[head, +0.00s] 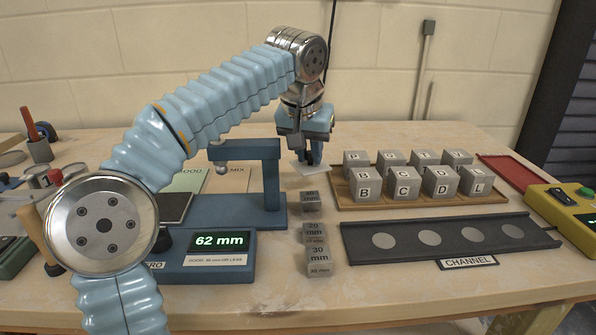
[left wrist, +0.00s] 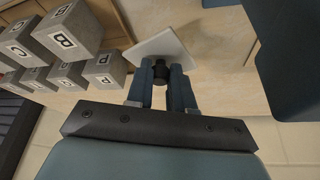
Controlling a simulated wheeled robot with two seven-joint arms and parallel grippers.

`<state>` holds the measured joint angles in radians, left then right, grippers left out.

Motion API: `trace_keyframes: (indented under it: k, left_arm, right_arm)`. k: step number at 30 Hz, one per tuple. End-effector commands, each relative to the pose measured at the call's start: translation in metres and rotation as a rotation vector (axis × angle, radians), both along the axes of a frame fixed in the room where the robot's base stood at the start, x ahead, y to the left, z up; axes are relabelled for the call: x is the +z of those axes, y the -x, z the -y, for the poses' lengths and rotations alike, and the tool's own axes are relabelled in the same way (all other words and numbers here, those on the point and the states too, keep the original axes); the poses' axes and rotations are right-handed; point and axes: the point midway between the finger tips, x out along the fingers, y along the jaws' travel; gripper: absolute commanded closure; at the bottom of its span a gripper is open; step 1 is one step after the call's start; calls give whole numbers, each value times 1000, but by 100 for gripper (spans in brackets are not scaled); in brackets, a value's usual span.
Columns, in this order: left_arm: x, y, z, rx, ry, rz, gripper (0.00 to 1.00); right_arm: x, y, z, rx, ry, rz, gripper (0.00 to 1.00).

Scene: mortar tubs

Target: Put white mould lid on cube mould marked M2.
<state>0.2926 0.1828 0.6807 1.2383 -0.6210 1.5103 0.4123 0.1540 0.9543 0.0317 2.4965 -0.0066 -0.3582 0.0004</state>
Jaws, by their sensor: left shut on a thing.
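My left gripper (head: 311,158) is shut on the white mould lid (head: 313,169), a thin square plate, near the back of the table left of the wooden cube tray. In the left wrist view the fingers (left wrist: 160,75) close on the dark knob of the lid (left wrist: 165,44). The lid looks tilted in that view. Whether it touches the table or hangs just above it, I cannot tell. I can make out no mould marked M2 in either view. My right gripper is not in view.
Lettered grey cubes (head: 405,187) stand in a wooden tray (head: 480,199). In front lies the dark channel tray (head: 485,228). Grey blocks marked in mm (head: 318,257) stand near the blue gauge (head: 270,190) reading 62 mm. A red tray (head: 515,172) lies at right.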

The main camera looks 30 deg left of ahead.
Motion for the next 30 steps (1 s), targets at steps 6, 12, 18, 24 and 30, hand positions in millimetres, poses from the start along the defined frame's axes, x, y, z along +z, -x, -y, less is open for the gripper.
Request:
trace_keyframes:
  k: [6,12,18,24,30]
  left_arm:
    - [-29,1,-1,1,-2,-2,100]
    - [-48,0,0,-1,0,1,100]
    - [-48,0,0,-1,0,1,100]
    - [-51,0,0,-1,0,1,68]
    - [-50,0,0,-1,0,1,53]
  right_arm:
    - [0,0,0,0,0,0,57]
    - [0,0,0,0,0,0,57]
    - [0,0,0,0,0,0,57]
    - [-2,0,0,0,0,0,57]
    - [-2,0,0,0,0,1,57]
